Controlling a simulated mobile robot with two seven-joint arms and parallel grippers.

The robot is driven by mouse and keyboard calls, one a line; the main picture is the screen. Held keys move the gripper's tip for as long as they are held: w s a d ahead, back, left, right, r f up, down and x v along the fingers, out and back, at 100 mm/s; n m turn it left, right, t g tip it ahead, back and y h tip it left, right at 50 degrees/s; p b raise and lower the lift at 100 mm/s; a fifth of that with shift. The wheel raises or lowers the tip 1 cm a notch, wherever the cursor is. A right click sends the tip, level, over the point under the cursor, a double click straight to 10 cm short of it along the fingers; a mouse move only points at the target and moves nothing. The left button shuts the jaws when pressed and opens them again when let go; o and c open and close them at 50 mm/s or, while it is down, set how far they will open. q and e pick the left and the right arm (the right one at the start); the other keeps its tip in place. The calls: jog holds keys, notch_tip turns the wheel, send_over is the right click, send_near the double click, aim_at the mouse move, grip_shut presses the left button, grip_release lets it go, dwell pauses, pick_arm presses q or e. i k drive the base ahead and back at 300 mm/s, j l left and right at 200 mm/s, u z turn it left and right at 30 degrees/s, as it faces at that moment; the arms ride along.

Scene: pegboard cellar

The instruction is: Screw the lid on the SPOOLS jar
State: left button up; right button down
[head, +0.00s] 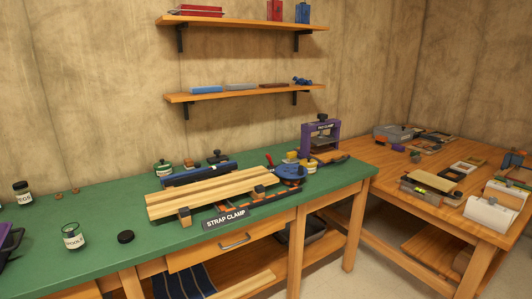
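A clear jar (73,238) with a pale label stands upright and open at the top on the green bench top at the lower left. Its lettering is small and partly turned away, but looks like SPOOLS. A round black lid (125,237) lies flat on the bench to the right of the jar, apart from it. Neither of my grippers shows in the head view.
A PEGS jar (22,194) with its dark lid on stands farther back left. A dark purple object (10,241) is cut off by the left edge. A STRAP CLAMP with boards (205,196) fills the bench's middle. Bare green surface surrounds the jar and lid.

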aim_at(73, 236)
jog(key=u, duration=1.4)
